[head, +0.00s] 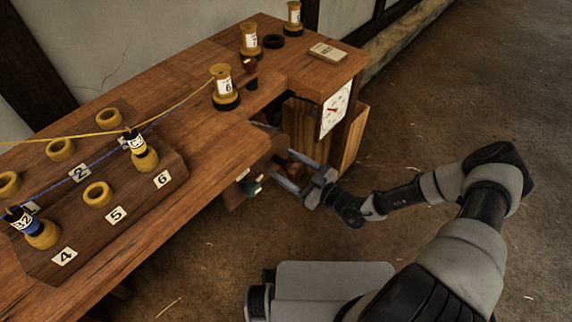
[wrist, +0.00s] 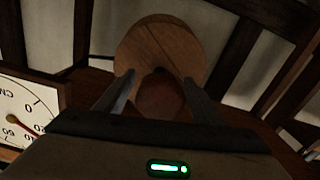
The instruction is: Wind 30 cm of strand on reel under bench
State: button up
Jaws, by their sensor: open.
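My gripper (head: 291,172) reaches in under the bench (head: 215,150), its fingers apart. In the wrist view, its two fingers (wrist: 159,77) stand on either side of a reddish-brown rounded knob (wrist: 163,98); I cannot tell if they touch it. Behind the knob is a round wooden disc (wrist: 158,42), seemingly the reel's face. Wound strand on the reel is hidden. A white dial (head: 335,110) with a red needle hangs at the bench's end; it also shows in the wrist view (wrist: 22,112), marked CM.
A dark board (head: 130,210) holds yellow rings, number cards, spools and a blue strand (head: 55,186). More spools (head: 249,40) and a small block (head: 327,52) stand at the far end. Wooden slats (head: 352,140) stand beneath. The floor at right is open.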

jog(key=p+v, duration=0.2)
jog(key=v, duration=1.5)
